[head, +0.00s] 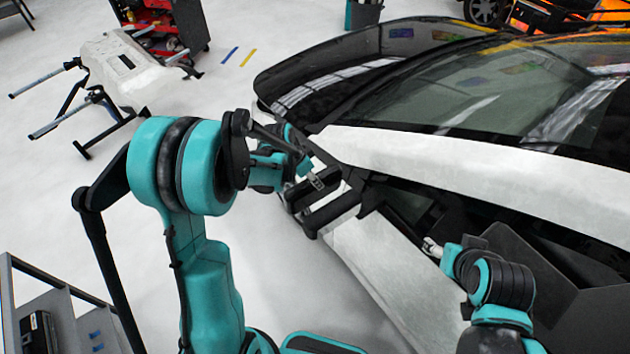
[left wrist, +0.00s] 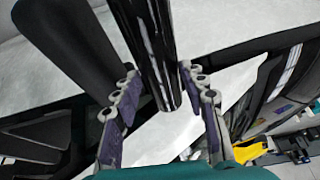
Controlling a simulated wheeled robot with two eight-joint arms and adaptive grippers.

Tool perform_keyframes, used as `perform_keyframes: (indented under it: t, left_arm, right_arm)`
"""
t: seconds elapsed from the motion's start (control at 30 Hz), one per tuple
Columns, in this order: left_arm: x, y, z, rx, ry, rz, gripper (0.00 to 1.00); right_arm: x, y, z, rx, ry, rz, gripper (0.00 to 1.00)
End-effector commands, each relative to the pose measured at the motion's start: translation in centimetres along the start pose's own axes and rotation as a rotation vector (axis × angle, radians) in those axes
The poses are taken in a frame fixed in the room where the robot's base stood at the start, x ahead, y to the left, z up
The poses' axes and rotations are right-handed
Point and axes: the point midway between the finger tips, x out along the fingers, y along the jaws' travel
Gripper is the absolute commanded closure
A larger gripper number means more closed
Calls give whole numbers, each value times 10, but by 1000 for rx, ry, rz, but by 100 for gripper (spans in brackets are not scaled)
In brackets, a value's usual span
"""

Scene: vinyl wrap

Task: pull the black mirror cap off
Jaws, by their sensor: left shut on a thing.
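The black mirror cap (left wrist: 150,45) is a glossy dark piece between the two fingers of my left gripper (left wrist: 158,75) in the left wrist view. The fingers sit on either side of it. In the head view my left gripper (head: 314,181) is at the black side mirror (head: 335,208) of the white and black car (head: 430,160). My forearm and gripper hide part of the mirror, and I cannot tell whether the cap is apart from its housing. My right gripper (head: 432,247) is by the front side window opening, away from the mirror; its fingers are too small to read.
A white panel on a stand (head: 125,70) and a red tool cart (head: 190,25) are at the upper left. A grey shelf cart (head: 75,325) stands at the lower left. The pale floor between them and the car is mostly clear.

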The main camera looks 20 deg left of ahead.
Motion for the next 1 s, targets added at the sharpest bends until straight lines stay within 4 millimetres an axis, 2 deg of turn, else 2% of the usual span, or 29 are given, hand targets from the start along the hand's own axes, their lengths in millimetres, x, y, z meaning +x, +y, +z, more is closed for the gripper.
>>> perform_keyframes:
  t: [0.6, 1.0]
  left_arm:
    - [0, -32, 0, 0, 1, 0, 92]
    - [0, -34, 0, 0, 1, 0, 92]
  right_arm:
    - [5, 0, 4, 0, 0, 0, 38]
    - [5, 0, 4, 0, 0, 0, 38]
